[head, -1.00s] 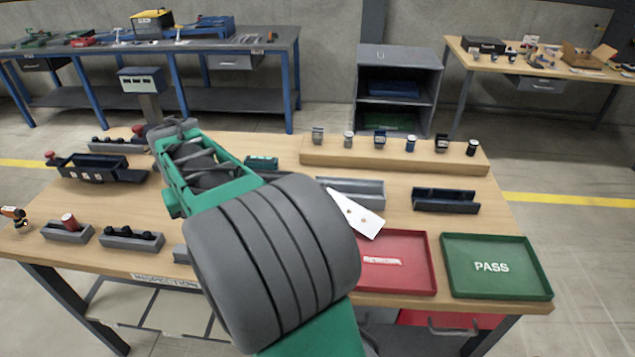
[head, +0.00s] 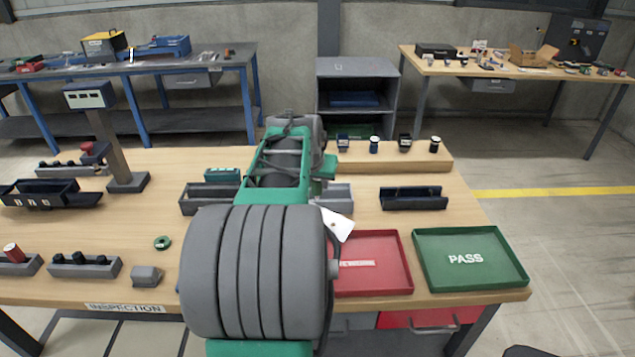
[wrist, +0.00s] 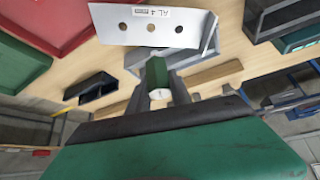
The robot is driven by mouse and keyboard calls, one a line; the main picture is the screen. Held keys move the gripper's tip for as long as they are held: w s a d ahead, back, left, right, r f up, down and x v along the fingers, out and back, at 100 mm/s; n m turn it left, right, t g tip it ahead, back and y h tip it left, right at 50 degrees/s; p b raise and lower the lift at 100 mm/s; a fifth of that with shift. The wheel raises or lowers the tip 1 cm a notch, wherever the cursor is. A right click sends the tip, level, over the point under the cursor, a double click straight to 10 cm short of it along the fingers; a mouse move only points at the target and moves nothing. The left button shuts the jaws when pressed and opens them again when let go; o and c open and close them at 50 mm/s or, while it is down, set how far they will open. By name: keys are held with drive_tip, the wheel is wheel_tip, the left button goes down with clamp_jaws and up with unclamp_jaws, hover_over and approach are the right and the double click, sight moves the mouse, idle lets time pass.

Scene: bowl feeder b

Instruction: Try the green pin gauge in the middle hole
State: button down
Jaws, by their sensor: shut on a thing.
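In the wrist view, my gripper (wrist: 160,93) is shut on the green pin gauge (wrist: 156,72), a short faceted green piece with a white part between the fingers. The pale metal plate (wrist: 200,32) carries a label and three dark holes in a row. The middle hole (wrist: 150,28) lies above the pin in the picture, and a small gap shows between pin and plate edge. In the head view, a corner of the plate (head: 339,226) shows right of my arm. My arm hides the gripper and pin there.
The red tray (head: 372,286) and green PASS tray (head: 470,285) lie at the bench's front right. A dark trough (head: 413,200) sits behind them. A raised wooden rack (head: 440,166) holds several gauges. A green ring (head: 162,243) and grey holders (head: 86,270) lie left.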

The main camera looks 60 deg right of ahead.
sight(316, 195)
drive_tip(key=shift+f+b, duration=0.15)
drive_tip(key=shift+b, duration=0.15)
wheel_tip(316, 195, down, 5)
drive_tip(key=b, duration=0.4)
drive_tip(key=shift+f, duration=0.1)
drive_tip(key=shift+a+f+b, duration=0.1)
drive_tip(key=shift+f+b, duration=1)
drive_tip(key=shift+f, duration=0.05)
idle(2.3)
